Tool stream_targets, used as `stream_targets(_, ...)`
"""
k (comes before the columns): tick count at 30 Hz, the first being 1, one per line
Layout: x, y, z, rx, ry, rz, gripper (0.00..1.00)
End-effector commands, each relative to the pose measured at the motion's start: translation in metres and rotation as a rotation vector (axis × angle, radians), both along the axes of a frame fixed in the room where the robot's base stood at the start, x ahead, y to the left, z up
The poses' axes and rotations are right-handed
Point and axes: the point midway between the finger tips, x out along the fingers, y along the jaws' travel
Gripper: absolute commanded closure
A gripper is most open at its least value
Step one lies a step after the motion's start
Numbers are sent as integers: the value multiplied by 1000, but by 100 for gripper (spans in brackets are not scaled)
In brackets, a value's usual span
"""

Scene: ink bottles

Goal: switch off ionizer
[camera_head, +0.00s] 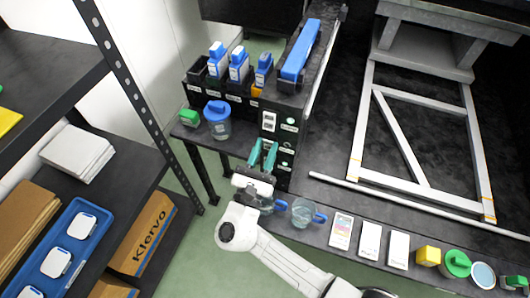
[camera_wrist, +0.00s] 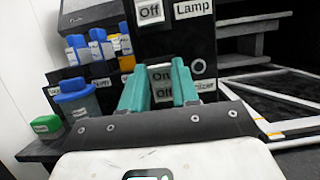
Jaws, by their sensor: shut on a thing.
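The black control panel (camera_head: 279,130) stands at the end of the bench. In the wrist view, white "On" and "Off" labels (camera_wrist: 162,92) show between my fingers, beside a partly hidden label ending in "izer" (camera_wrist: 203,85). My gripper (camera_head: 263,153) has teal fingers that reach the panel front at this ionizer switch; they also show in the wrist view (camera_wrist: 162,75). The fingers are shut on the switch with a gap between them. The switch body is hard to make out, so its position cannot be told. An "Off" label (camera_wrist: 150,12) and a "Lamp" label (camera_wrist: 194,6) are above.
A blue-lidded jar (camera_head: 217,122) and a green-capped bottle (camera_head: 189,117) stand left of the panel. Several blue-capped bottles (camera_head: 238,66) fill a rack behind. A clear mug (camera_head: 303,212) and white cards (camera_head: 370,240) lie near my arm. A shelf (camera_head: 110,190) is at left.

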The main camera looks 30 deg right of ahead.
Motion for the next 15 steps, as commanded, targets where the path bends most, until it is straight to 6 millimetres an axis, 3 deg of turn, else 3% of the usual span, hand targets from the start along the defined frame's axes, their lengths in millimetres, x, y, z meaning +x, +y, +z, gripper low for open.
stream_targets(7, 0, 1, 0, 0, 1, 2, 100)
stream_targets(8, 0, 1, 0, 0, 1, 2, 68)
stream_targets(15, 0, 0, 0, 1, 1, 1, 45)
